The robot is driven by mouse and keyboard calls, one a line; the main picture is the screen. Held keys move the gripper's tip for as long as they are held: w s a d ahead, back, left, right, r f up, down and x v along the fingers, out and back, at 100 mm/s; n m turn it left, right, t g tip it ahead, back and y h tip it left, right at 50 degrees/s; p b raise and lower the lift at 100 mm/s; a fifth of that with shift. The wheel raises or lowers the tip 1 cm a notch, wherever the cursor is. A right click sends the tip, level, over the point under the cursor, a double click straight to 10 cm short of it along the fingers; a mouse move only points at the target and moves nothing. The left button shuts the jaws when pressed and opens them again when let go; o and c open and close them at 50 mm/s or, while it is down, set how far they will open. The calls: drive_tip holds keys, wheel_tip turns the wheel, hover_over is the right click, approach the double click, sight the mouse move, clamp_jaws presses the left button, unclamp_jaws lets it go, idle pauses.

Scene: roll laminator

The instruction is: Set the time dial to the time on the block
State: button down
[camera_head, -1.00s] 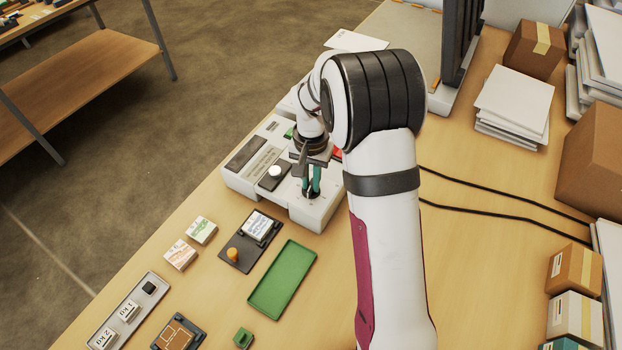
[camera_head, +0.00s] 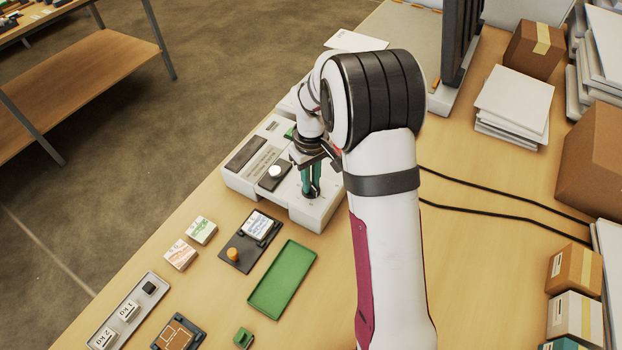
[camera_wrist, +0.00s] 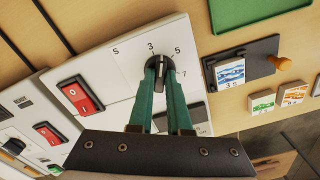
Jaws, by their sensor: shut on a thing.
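The time dial (camera_wrist: 159,62) is a dark round knob on the white laminator's panel, with the figures 3, 5 and 7 around it and an S to the left. My gripper (camera_wrist: 162,72) has its teal fingers shut on the dial from both sides, partly hiding it; in the head view the gripper (camera_head: 311,190) points down at the laminator (camera_head: 330,208). The dial's exact setting is hard to tell. The block (camera_wrist: 230,72), white with blue print, sits on a dark plate beside an orange knob; it also shows in the head view (camera_head: 258,226).
Two red rocker switches (camera_wrist: 80,96) (camera_wrist: 50,133) are on the laminator. A green tray (camera_head: 282,280) and two loose printed blocks (camera_head: 201,230) (camera_head: 181,254) lie in front. Black cables (camera_head: 500,194) run to the right across the table.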

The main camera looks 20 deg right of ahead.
drive_tip(key=n, duration=0.5)
idle(0.6)
drive_tip(key=c, duration=0.9)
unclamp_jaws()
drive_tip(key=shift+o, duration=0.2)
wheel_tip(320, 180, up, 16)
drive_tip(key=shift+f, duration=0.1)
drive_tip(key=s+a+f+m+y, duration=0.1)
drive_tip(key=s+a+m, duration=0.2)
drive_tip(key=s+m, duration=0.4)
drive_tip(key=s+a+f+m, duration=0.1)
drive_tip(key=s+m, duration=0.6)
drive_tip(key=s, duration=1.5)
drive_tip(key=shift+s+a+f+y, duration=0.2)
drive_tip(key=shift+a+f+y, duration=0.2)
drive_tip(key=shift+a, duration=0.5)
